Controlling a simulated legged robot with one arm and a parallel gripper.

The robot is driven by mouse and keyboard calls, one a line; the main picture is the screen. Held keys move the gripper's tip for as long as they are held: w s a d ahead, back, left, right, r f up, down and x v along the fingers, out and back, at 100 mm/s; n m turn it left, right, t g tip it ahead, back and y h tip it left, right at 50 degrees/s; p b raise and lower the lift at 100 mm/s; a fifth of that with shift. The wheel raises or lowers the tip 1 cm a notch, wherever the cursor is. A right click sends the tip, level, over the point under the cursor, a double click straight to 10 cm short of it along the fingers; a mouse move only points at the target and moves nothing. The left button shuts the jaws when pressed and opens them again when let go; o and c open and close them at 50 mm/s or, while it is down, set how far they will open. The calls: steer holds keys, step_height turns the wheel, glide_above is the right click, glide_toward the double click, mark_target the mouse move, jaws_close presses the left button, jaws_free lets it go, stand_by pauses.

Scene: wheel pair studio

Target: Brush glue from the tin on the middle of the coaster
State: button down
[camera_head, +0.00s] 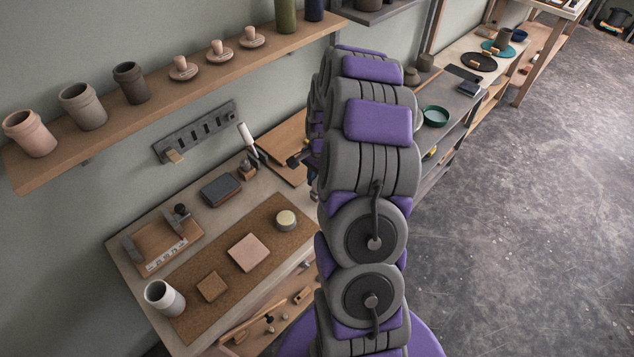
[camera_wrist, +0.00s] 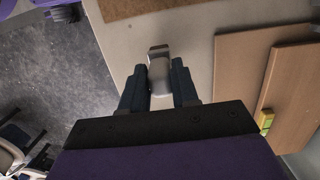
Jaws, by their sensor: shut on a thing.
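My gripper (camera_wrist: 160,72) is shut on a pale, narrow thing (camera_wrist: 159,68), likely the brush, whose greyish end points away from me in the wrist view. In the head view my gripper (camera_head: 294,161) is mostly hidden behind my arm, over the back right of the bench. A small round tin with a pale yellow top (camera_head: 286,219) stands on the brown cork mat (camera_head: 190,318). Left of it on the mat lie a larger pinkish square (camera_head: 249,252) and a smaller brown square (camera_head: 212,286). I cannot tell which is the coaster.
A white cup (camera_head: 164,298) stands at the mat's front left. A dark grey box (camera_head: 221,190) and a wooden jig (camera_head: 164,244) lie behind the mat. Wooden boards (camera_wrist: 238,75) lie right of my gripper in the wrist view. A shelf with pots (camera_head: 165,85) hangs above.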

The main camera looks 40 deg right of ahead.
steer(key=shift+r+p, duration=0.75)
steer(key=shift+r, duration=1.3)
